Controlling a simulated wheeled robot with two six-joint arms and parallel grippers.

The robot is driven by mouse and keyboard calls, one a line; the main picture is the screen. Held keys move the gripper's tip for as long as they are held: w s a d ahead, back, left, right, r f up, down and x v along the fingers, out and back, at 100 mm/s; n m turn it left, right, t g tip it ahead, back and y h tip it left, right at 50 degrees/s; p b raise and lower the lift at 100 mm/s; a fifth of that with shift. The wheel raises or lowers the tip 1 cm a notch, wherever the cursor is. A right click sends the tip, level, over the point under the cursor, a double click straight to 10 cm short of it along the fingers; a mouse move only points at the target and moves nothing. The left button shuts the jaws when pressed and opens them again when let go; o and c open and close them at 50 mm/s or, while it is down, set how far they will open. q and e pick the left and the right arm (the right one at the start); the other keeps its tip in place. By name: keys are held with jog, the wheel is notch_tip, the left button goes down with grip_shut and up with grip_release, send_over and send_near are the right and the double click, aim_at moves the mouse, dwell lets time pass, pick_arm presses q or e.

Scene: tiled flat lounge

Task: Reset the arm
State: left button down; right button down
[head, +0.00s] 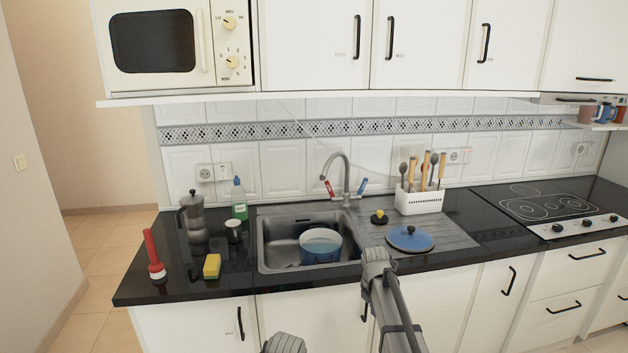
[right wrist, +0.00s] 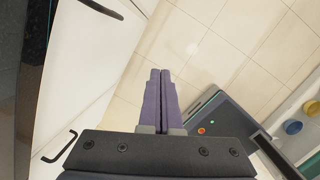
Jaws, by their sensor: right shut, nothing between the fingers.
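My right gripper (right wrist: 160,74) shows in the right wrist view. Its two purple fingers are pressed together with nothing between them. It hangs in front of the white cupboard doors (right wrist: 95,75), above the tiled floor (right wrist: 225,45). In the head view my right arm rises from the bottom, right of centre, with a grey joint near the counter's front edge; I cannot make out the fingers there. A grey rounded part of my own body shows at the bottom centre. My left gripper is not in the head view.
The black counter (head: 180,290) has a sink (head: 270,232) with a blue pot (head: 320,246). Floor at left is clear.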

jog(key=s+a+r+m+p, duration=0.1)
jog(key=s+a+m, duration=0.4)
jog(key=s, duration=0.5)
jog(key=s+a+r+m+g+p, duration=0.1)
jog(key=s+a+m, duration=0.4)
jog(key=s+m, duration=0.4)
jog(key=s+a+r+m+g+p, duration=0.1)
jog(key=s+a+m, duration=0.3)
jog(key=s, duration=0.8)
jog(key=m, duration=0.2)
jog(key=shift+s+a+r+m, duration=0.15)
jog(key=shift+a+r+m, duration=0.15)
jog(key=shift+a+m, duration=0.1)
